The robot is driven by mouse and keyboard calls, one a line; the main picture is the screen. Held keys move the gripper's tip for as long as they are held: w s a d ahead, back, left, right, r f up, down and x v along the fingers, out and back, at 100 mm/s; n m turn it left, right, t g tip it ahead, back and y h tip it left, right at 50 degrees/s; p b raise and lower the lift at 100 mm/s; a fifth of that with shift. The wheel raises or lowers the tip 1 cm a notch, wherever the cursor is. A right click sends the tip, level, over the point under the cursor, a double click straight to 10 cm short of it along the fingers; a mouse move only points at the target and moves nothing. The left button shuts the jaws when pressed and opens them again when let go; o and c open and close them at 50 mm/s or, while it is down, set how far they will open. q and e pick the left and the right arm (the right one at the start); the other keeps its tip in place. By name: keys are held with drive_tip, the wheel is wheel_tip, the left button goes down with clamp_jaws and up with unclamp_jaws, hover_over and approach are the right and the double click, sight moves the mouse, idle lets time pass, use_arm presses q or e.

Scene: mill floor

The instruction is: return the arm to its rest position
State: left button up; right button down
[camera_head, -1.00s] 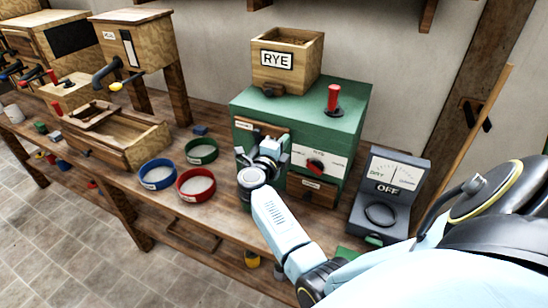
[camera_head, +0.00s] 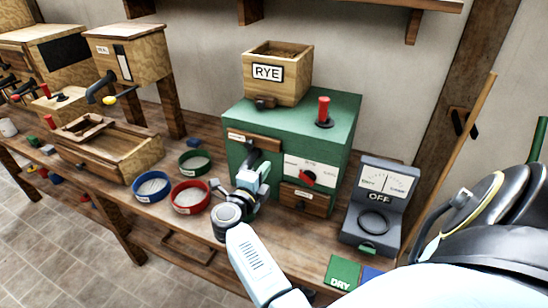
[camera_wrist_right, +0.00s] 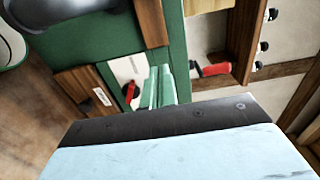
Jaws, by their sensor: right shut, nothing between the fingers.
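My right arm (camera_head: 252,262) reaches in from the lower right in the head view. Its gripper (camera_head: 253,160) is shut and empty, in front of the lower left part of the green machine (camera_head: 290,115) and right of the red-rimmed bowl (camera_head: 190,197). Whether it touches the machine I cannot tell. In the right wrist view pale green finger-like parts (camera_wrist_right: 159,88) stand before the machine's front, near a red knob (camera_wrist_right: 131,91). My left gripper is not in view.
A RYE box (camera_head: 277,75) and a red lever (camera_head: 323,110) top the machine. A grey meter reading OFF (camera_head: 380,199) stands to its right. Blue (camera_head: 151,187) and green (camera_head: 195,163) bowls and a wooden trough (camera_head: 110,150) are left. A DRY card (camera_head: 342,272) lies in front.

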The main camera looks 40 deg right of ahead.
drive_tip(key=a+f+n+t+y+b, duration=0.3)
drive_tip(key=a+f+n+t+y, duration=0.6)
drive_tip(key=a+f+n, duration=0.8)
drive_tip(key=s+a+f+n+g+y+b, duration=0.1)
drive_tip(key=s+a+f+n+g+y, duration=0.2)
drive_tip(key=f, duration=0.5)
drive_tip(key=s+f+n+y+b, duration=0.1)
drive_tip(key=s+f+n+y, duration=0.25)
drive_tip(key=s+f, duration=0.4)
drive_tip(key=s+a+f+n+g+y+b, duration=0.15)
drive_tip(key=s+f+n+g, duration=0.4)
drive_tip(key=s+f, duration=0.8)
drive_tip(key=s+d+f+n+g, duration=0.2)
drive_tip(key=s+d+f+g, duration=0.1)
drive_tip(key=s, duration=0.7)
drive_tip(key=s+d+f+n+g, duration=0.2)
drive_tip(key=s+f, duration=0.4)
drive_tip(key=s, duration=0.5)
drive_tip(key=shift+d+n+g+b, duration=0.45)
drive_tip(key=shift+d+g, duration=0.15)
drive_tip(key=shift+g, duration=0.15)
